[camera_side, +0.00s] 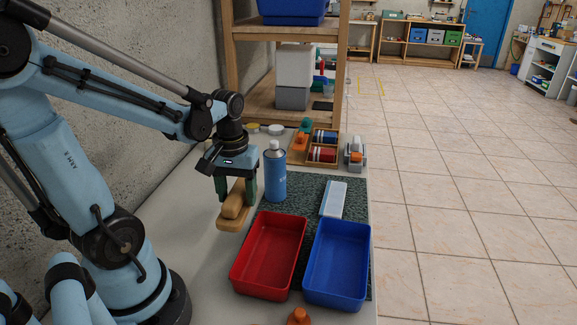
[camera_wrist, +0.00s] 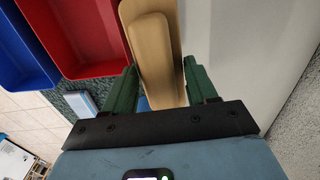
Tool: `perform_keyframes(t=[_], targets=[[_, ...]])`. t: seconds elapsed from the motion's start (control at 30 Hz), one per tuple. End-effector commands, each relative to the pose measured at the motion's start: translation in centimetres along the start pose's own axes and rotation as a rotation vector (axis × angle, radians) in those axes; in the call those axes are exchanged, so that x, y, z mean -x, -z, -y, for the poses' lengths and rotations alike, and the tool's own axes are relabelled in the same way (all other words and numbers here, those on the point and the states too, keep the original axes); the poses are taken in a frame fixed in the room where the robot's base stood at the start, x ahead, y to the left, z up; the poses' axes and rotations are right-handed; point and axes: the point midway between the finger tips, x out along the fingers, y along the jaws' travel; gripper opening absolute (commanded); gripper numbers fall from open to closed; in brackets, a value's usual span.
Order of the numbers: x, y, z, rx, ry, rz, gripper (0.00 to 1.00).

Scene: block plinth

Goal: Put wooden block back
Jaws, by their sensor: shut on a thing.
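The wooden block (camera_side: 233,206) is a long, rounded, light-brown piece at the wall side of the table. My gripper (camera_side: 237,196) points down with its green fingers on either side of the block and is shut on it. In the wrist view the block (camera_wrist: 157,55) lies lengthwise between the fingers (camera_wrist: 162,82). A wider wooden plinth (camera_side: 232,223) lies directly below the block and also shows in the wrist view (camera_wrist: 129,10). The block looks lined up over the plinth; I cannot tell whether they touch. The fingers hide part of the block.
A blue spray can (camera_side: 275,175) stands close right of my gripper. A red bin (camera_side: 268,255) and a blue bin (camera_side: 337,262) stand in front to the right. A white-and-blue box (camera_side: 334,199) lies on the dark mat (camera_side: 310,188). Bare table lies left of the red bin.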

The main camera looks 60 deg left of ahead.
Motion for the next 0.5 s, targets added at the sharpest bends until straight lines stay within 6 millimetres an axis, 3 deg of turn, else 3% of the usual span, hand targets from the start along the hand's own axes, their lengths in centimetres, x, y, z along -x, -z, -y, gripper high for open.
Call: perform_keyframes(t=[0.2, 0.5], targets=[[-1.7, 2.1, 2.0, 0.002, 0.000, 0.000, 0.33], [-3.2, 2.5, 2.4, -0.002, 0.000, 0.000, 0.33]])
